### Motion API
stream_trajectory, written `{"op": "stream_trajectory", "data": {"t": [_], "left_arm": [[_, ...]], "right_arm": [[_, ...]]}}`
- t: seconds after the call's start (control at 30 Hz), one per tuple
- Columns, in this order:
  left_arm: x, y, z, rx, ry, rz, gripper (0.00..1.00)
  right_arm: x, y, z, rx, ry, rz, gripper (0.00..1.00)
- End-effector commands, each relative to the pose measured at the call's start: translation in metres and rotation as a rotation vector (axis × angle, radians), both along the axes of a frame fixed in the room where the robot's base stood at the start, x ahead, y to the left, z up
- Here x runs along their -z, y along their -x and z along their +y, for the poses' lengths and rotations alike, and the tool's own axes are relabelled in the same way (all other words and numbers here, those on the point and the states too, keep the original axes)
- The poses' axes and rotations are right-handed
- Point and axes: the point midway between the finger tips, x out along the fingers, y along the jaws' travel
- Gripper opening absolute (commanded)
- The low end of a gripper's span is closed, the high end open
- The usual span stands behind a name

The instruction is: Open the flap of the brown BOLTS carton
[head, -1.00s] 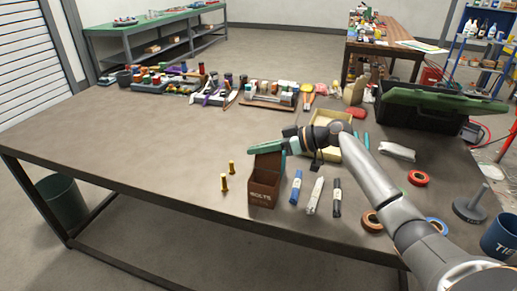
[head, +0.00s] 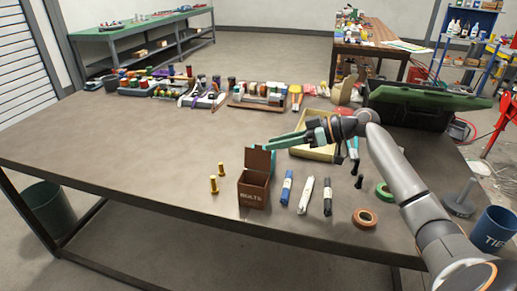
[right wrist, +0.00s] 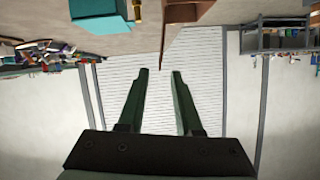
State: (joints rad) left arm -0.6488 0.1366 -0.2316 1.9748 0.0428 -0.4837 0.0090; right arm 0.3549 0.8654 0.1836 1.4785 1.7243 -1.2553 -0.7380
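The brown BOLTS carton (head: 252,194) stands on the grey bench near its front edge. Its flap (head: 258,161) stands up at the back, and the top looks open. My right gripper (head: 266,145) is just behind and above the flap, its green fingers pointing left. Brown carton parts (right wrist: 186,11) show beyond the fingertips at the top of that view. Whether a finger touches the flap cannot be told. My left gripper is not in view.
Two yellow bolts (head: 214,185) stand left of the carton. Blue (head: 287,187), white (head: 306,194) and black (head: 327,196) marker-like items lie to its right. A tan tape roll (head: 366,218) and a yellow tray (head: 310,152) are further right.

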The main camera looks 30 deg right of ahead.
Motion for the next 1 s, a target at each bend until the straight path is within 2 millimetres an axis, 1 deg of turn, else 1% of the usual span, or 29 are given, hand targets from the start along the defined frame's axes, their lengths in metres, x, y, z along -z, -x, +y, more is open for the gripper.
{"op": "stream_trajectory", "data": {"t": [0.03,0.1,0.3,1.0], "left_arm": [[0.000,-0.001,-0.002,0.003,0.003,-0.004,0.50],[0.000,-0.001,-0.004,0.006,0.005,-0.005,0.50],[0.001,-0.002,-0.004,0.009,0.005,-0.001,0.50],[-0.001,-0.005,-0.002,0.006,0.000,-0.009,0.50]], "right_arm": [[-0.002,0.007,-0.007,0.001,0.003,0.002,0.34],[-0.006,0.014,-0.013,0.001,0.002,0.001,0.34],[-0.013,0.025,-0.023,-0.001,0.000,0.001,0.34],[-0.014,0.025,-0.024,-0.001,0.000,0.000,0.34]]}}
